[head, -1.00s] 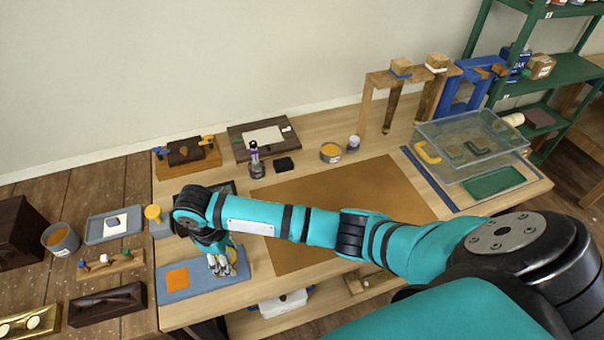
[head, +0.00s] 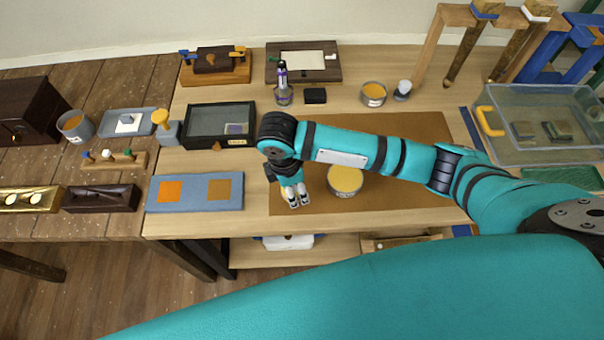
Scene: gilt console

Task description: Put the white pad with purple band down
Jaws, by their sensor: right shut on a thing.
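My right gripper (head: 293,196) points down over the left part of the brown mat (head: 425,125). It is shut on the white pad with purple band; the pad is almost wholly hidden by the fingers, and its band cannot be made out. The gripper is left of a round tin with a yellow top (head: 345,179), apart from it. I cannot tell how high it is above the mat. My left gripper is not in view.
A blue-grey board (head: 195,205) with orange and tan squares lies left. Behind it, a black-framed tray (head: 207,141) holds a small pale purple piece. A bottle (head: 284,96), black block (head: 315,96) and another tin (head: 373,94) stand behind my arm. A clear tank (head: 540,150) stands right.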

